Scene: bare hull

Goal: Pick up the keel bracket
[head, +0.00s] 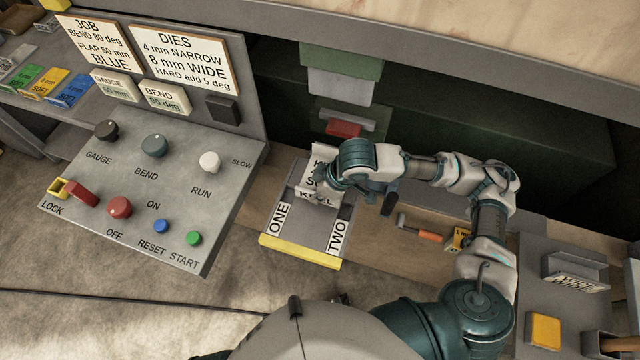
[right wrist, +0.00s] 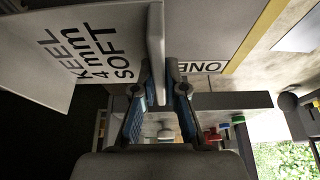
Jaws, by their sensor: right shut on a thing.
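The keel bracket (head: 322,157) is a light grey bent plate with black lettering, partly hidden by my right gripper in the head view. In the right wrist view the bracket (right wrist: 75,50) reads KEEL 4mm SOFT. A narrow upright wall of it stands between the fingers. My right gripper (head: 334,182) is shut on this bracket; its blue-padded fingers (right wrist: 160,80) show in the wrist view. The bracket is over the far part of a grey tray (head: 312,226) marked ONE and TWO. I cannot tell whether it touches the tray. My left gripper is not in view.
A control panel (head: 150,185) with knobs and buttons stands at left, under JOB and DIES signs. The bending machine (head: 345,85) rises behind the tray. An orange-handled tool (head: 420,230) lies right of the tray. A grey bench with a yellow block (head: 545,329) is at right.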

